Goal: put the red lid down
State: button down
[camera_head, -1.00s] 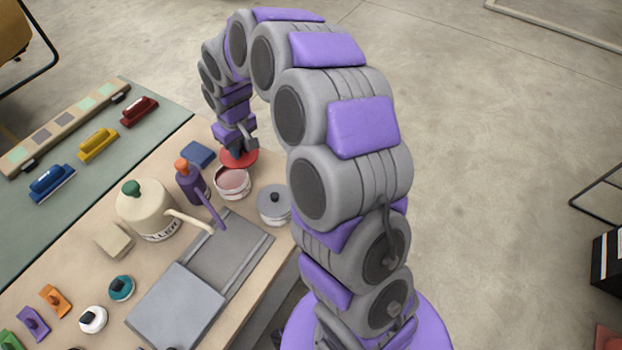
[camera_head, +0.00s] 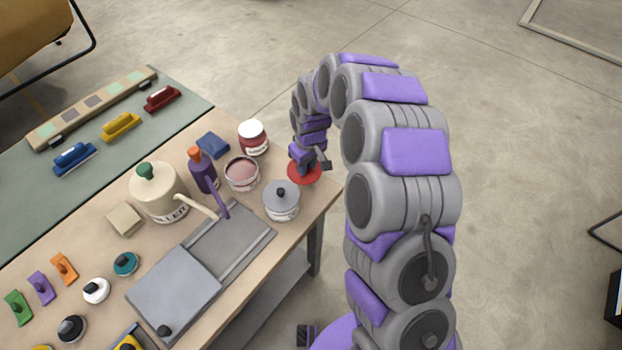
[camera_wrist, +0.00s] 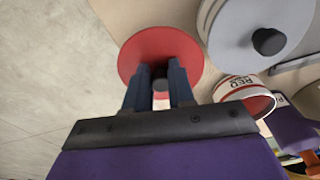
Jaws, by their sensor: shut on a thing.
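The red lid (camera_head: 303,177) is a flat round disc near the right corner of the workbench. In the wrist view the lid (camera_wrist: 138,52) fills the space ahead of the fingers and overlaps the table edge in the picture. My gripper (camera_head: 309,160) is shut on the lid's knob, with both fingers (camera_wrist: 160,84) around it in the wrist view. I cannot tell whether the lid touches the table. The open pot with pinkish contents (camera_head: 242,173) stands left of the lid; its side reads RED in the wrist view (camera_wrist: 235,86).
A grey-lidded pot (camera_head: 281,204) stands close in front of the lid. A white-topped dark red jar (camera_head: 253,138) is behind the open pot. A purple bottle (camera_head: 203,175) and cream kettle-like can (camera_head: 155,196) stand further left. Floor (camera_head: 520,150) lies beyond the right edge.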

aim_at(310, 171)
notch_tip(310, 171, down, 2)
jog(key=shift+d, duration=0.1)
jog(key=shift+d+f, duration=0.4)
jog(key=shift+f, duration=0.2)
notch_tip(310, 171, down, 3)
jog(key=shift+r+b, duration=0.1)
jog(key=shift+b, duration=0.5)
jog(key=shift+a, duration=0.35)
jog(key=c, duration=1.4)
grip_release()
jog(key=o, duration=0.4)
jog(key=shift+d, duration=0.35)
jog(key=shift+o, duration=0.2)
jog(key=shift+a, duration=0.1)
